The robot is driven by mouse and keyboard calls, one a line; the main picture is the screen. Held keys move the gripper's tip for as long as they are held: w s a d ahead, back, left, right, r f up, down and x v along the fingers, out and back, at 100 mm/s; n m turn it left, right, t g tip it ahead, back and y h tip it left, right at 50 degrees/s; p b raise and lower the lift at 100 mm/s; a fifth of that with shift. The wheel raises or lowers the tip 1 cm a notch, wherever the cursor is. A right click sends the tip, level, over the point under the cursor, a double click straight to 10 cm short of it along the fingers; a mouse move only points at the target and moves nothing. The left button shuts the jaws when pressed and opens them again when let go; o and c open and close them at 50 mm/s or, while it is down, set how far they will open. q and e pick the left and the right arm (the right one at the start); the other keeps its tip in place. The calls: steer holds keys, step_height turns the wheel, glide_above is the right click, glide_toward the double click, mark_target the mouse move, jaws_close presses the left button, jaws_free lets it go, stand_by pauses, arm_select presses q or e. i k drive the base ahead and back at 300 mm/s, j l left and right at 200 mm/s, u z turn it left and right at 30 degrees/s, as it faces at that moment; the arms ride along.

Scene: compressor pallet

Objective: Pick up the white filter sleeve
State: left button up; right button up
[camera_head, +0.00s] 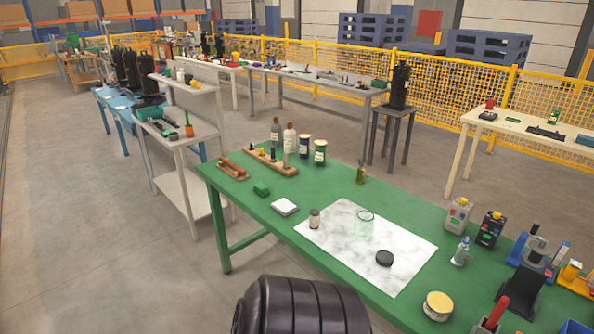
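I cannot single out a white filter sleeve for certain. Neither gripper shows in the head view.
A flat white square (285,206), a green block (261,189) and wooden racks (271,161) are at the table's left. Canisters (459,215), a yellow tin (438,306) and tools crowd its right. A grey shelf bench (181,135) stands further left, with open floor before it.

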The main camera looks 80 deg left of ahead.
mark_target(314, 213)
steer(key=u, duration=2.6)
